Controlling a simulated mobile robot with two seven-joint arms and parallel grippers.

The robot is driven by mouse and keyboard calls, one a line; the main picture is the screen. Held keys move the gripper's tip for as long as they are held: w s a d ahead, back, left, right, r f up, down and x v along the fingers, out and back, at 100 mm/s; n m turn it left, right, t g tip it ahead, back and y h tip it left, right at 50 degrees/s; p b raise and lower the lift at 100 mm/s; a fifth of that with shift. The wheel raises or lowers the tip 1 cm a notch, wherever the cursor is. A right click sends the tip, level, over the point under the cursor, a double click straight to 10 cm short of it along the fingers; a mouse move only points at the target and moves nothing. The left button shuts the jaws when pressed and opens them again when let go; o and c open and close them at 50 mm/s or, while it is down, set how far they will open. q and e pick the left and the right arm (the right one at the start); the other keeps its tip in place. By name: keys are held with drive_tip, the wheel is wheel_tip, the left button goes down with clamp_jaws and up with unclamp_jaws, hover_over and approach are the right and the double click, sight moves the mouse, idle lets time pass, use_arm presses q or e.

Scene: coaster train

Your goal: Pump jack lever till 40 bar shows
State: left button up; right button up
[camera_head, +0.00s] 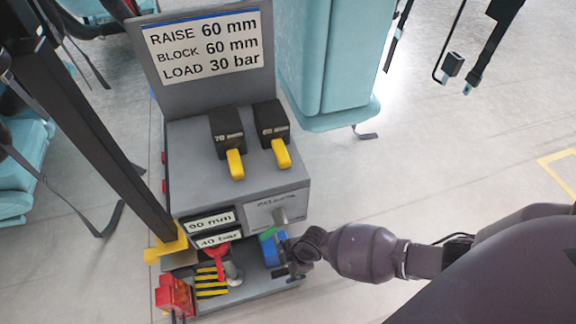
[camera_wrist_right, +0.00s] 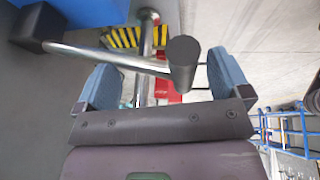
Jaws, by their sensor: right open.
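The jack lever (camera_wrist_right: 112,58) is a silver rod ending in a dark round grip (camera_wrist_right: 183,66) in the right wrist view. My right gripper (camera_wrist_right: 168,86) is open, its two blue fingers on either side of the grip, with no visible hold on it. In the head view my right gripper (camera_head: 282,258) is low at the front right of the grey jack cart and hides most of the lever. A small plate (camera_head: 217,239) on the cart's front reads 40 bar; the plate above it (camera_head: 210,220) shows a mm value. My left gripper is not in view.
The cart's sign (camera_head: 204,47) reads raise 60 mm, block 60 mm, load 30 bar. Two black blocks with yellow handles (camera_head: 235,163) sit on top. A red part (camera_head: 174,296) and black-yellow stripes (camera_head: 211,284) are low down.

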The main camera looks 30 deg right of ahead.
drive_tip(key=shift+r, duration=0.1)
drive_tip(key=p+v, duration=0.4)
drive_tip(key=v, duration=0.6)
drive_tip(key=shift+d+r, duration=0.15)
drive_tip(key=shift+r, duration=0.15)
drive_tip(key=shift+s, duration=0.15)
idle(1.4)
